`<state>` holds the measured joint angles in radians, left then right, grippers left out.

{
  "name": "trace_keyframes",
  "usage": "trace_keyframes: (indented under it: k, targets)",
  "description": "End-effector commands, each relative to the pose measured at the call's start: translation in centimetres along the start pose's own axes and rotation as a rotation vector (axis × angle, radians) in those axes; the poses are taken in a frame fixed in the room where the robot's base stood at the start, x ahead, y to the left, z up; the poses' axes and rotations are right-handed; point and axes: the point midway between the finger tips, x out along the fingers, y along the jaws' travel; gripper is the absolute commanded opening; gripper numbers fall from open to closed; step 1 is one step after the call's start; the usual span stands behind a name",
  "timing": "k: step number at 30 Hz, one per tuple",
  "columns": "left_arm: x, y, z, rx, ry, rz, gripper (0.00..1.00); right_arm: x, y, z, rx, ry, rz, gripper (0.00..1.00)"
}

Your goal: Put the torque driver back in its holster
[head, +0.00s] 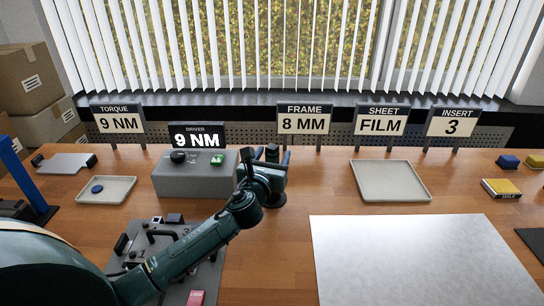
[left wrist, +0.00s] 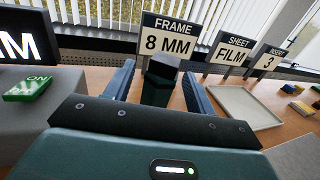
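My left gripper (head: 274,158) is at the back of the table, just right of the grey driver box (head: 195,180). In the left wrist view its two fingers (left wrist: 158,84) stand apart. Between them is an upright dark green thing with a black faceted top, which looks like the torque driver (left wrist: 160,82). Its top also shows in the head view (head: 271,151). Gaps show on both sides of it, so the gripper is open around it. Its lower end is hidden, and I cannot make out a holster. My right gripper is not in view.
The driver display (head: 197,136) reads 9 NM above the box, which has a green button (head: 217,161). A beige tray (head: 391,181) and a pale sheet (head: 420,260) lie to the right. A smaller tray (head: 107,190) is at left. A grey fixture (head: 165,245) lies under my left arm.

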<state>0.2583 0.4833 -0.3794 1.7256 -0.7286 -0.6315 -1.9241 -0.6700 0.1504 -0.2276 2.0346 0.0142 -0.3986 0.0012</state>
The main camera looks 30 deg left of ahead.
Motion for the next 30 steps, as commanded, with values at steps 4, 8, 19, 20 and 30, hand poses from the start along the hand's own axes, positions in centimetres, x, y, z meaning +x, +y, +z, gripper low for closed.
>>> trace_keyframes:
  k: [4, 8, 19, 20, 30]
  targets:
    - [0.0, 0.0, -0.1, 0.000, 0.001, 0.000, 0.55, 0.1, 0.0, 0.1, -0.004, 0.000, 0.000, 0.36]
    - [0.0, 0.0, -0.3, 0.000, 0.005, 0.000, 0.55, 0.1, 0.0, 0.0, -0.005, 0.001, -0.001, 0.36]
    - [-5.3, 0.0, -0.3, 0.002, 0.004, -0.003, 0.55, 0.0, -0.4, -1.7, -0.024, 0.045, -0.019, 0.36]
    - [-6.1, 0.0, -0.3, 0.001, 0.005, -0.002, 0.55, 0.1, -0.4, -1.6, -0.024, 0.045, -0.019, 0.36]
    - [-12.2, 0.0, -0.2, 0.000, 0.003, 0.000, 0.55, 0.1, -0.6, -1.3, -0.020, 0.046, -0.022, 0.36]
